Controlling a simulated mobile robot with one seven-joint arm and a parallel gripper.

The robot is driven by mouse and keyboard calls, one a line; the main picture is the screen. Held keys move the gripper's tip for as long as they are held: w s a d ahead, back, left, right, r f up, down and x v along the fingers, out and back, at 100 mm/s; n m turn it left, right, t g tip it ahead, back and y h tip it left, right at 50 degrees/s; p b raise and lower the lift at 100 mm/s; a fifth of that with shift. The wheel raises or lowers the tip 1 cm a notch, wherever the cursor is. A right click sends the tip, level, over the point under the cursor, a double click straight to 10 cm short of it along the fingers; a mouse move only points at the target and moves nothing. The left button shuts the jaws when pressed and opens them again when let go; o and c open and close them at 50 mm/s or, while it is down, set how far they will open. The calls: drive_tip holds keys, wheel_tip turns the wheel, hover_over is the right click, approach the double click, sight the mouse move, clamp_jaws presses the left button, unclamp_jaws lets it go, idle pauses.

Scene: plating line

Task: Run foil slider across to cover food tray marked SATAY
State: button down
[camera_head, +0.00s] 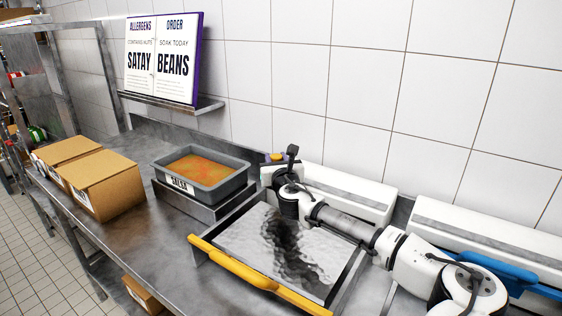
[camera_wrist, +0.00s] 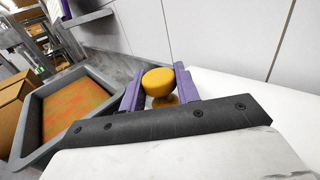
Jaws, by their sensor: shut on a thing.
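My gripper (camera_wrist: 160,92) has purple fingers closed around a yellow knob (camera_wrist: 159,81), which looks like the foil slider's knob. In the head view the knob (camera_head: 277,157) shows at the left end of a long white housing (camera_head: 345,191), with my arm reaching over to it. A grey food tray (camera_head: 243,180) of orange-green food stands uncovered left of the knob; its label appears to read SALSA. The tray also shows in the wrist view (camera_wrist: 27,118). A silvery crinkled foil-like surface (camera_head: 235,235) lies in a metal frame in front. I see no tray label reading SATAY.
A yellow bar (camera_head: 255,275) runs along the frame's front. Two cardboard boxes (camera_head: 103,185) stand at left. A wall sign (camera_head: 163,60) reads SATAY under ALLERGENS and BEANS under ORDER. A second white housing (camera_head: 490,236) and a blue object (camera_head: 510,272) are at right.

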drive_tip(key=c, duration=1.1)
unclamp_jaws()
drive_tip(key=shift+o, duration=0.2)
drive_tip(key=s+d+b, duration=0.2)
drive_tip(key=s+b, duration=0.1)
drive_tip(key=s, duration=1)
drive_tip(key=shift+s+d+b, duration=0.3)
drive_tip(key=shift+b, duration=0.1)
